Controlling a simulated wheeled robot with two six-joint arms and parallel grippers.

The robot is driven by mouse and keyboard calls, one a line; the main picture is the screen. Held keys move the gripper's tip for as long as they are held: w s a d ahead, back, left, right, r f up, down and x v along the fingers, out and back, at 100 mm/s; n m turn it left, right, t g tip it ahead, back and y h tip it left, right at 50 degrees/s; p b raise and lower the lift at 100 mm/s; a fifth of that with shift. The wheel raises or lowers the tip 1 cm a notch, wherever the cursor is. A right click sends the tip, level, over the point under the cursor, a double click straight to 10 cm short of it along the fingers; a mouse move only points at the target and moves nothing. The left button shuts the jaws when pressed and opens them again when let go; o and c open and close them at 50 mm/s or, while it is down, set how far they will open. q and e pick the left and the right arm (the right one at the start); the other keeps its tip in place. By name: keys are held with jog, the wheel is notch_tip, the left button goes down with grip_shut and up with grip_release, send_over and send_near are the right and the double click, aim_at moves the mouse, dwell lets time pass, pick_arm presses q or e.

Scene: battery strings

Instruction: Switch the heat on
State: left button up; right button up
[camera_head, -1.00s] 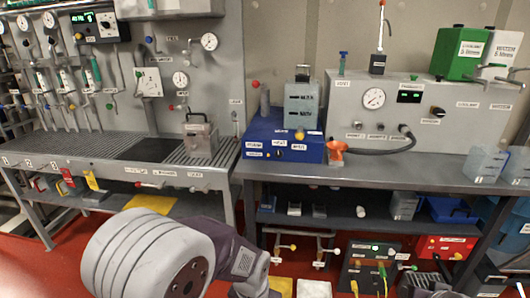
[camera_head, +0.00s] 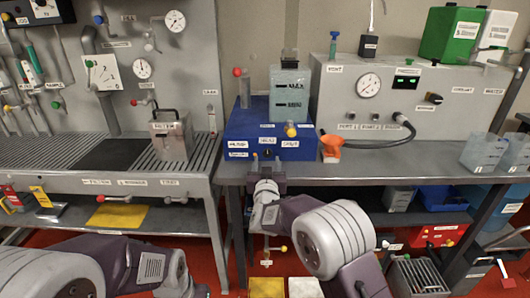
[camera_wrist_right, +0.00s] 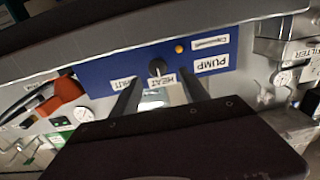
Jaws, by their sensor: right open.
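The blue unit (camera_head: 310,148) stands at the front left of the right-hand bench, with white labels on its front. In the right wrist view its front shows upside down, with a black knob (camera_wrist_right: 157,67) by the HEAT label (camera_wrist_right: 163,80), an orange round spot (camera_wrist_right: 179,49) and a PUMP label (camera_wrist_right: 212,64). My right gripper (camera_head: 266,164) is just in front of the unit's front, below the knob. In the right wrist view its two open fingers (camera_wrist_right: 158,92) lie either side of the HEAT label, with nothing seen between them. My left arm shows at bottom left; its gripper is out of view.
A clear tank (camera_head: 290,95) with a yellow tap stands on the blue unit. An orange funnel-like piece (camera_head: 331,147) sits just right of it. A grey gauge unit (camera_head: 340,100) stands behind. The bench's front edge lies under my right gripper.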

aim_at(268, 154)
jog(key=w, duration=0.5)
jog(key=shift+d, duration=0.15)
jog(key=shift+f, duration=0.1)
grip_shut()
jog(key=shift+m, duration=0.3)
jog(key=m+b, duration=0.4)
jog(key=m, duration=0.1)
jog(key=shift+f, duration=0.2)
jog(key=m+b, duration=0.2)
jog(key=m, duration=0.2)
jog(key=shift+d, duration=0.1)
jog(key=shift+m+b, duration=0.6)
jog(key=shift+m, duration=0.5)
